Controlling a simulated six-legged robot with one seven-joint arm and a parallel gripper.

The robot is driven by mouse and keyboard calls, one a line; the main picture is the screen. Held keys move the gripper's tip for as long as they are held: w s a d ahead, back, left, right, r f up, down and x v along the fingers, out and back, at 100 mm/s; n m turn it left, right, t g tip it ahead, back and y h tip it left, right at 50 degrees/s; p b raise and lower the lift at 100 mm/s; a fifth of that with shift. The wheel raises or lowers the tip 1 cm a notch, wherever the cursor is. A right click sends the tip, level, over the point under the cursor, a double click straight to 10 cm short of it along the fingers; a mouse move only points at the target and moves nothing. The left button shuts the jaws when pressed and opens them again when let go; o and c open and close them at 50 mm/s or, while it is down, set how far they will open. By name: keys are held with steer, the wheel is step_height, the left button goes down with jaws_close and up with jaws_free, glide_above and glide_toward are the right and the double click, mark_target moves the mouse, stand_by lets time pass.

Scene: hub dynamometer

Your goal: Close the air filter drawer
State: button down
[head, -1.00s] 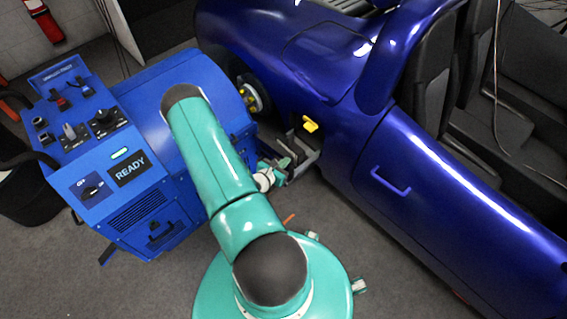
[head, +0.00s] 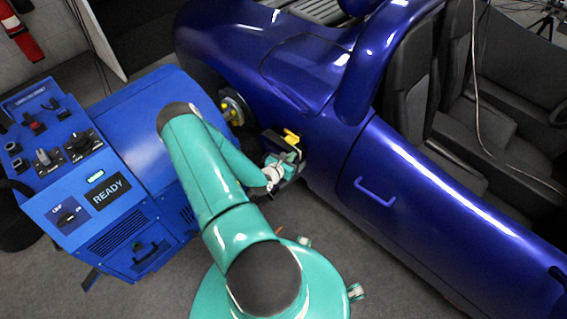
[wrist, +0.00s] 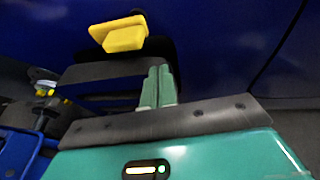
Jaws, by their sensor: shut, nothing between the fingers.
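The air filter drawer shows as a dark panel (wrist: 95,72) low on the blue car's side in the wrist view. In the head view its dark edge (head: 270,141) shows beside my gripper, which hides much of it. How far it stands out is unclear. A yellow latch-like piece (head: 291,136) sits above it, and also shows in the wrist view (wrist: 125,34) before a dark recess. My gripper (head: 288,157) is shut and empty in front of the drawer. In the wrist view its fingers (wrist: 158,87) overlap the dark panel; contact cannot be told.
The blue car (head: 420,200) fills the right side. A blue dynamometer console (head: 110,170) reading READY stands left of my arm. A wheel hub (head: 232,108) lies between console and car. Grey floor (head: 370,265) is clear along the car's lower side.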

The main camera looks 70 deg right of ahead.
steer(key=shift+s+d, duration=0.4)
steer(key=shift+d, duration=0.4)
steer(key=shift+s+d, duration=0.35)
steer(key=shift+d, duration=0.4)
steer(key=shift+w+a, duration=0.1)
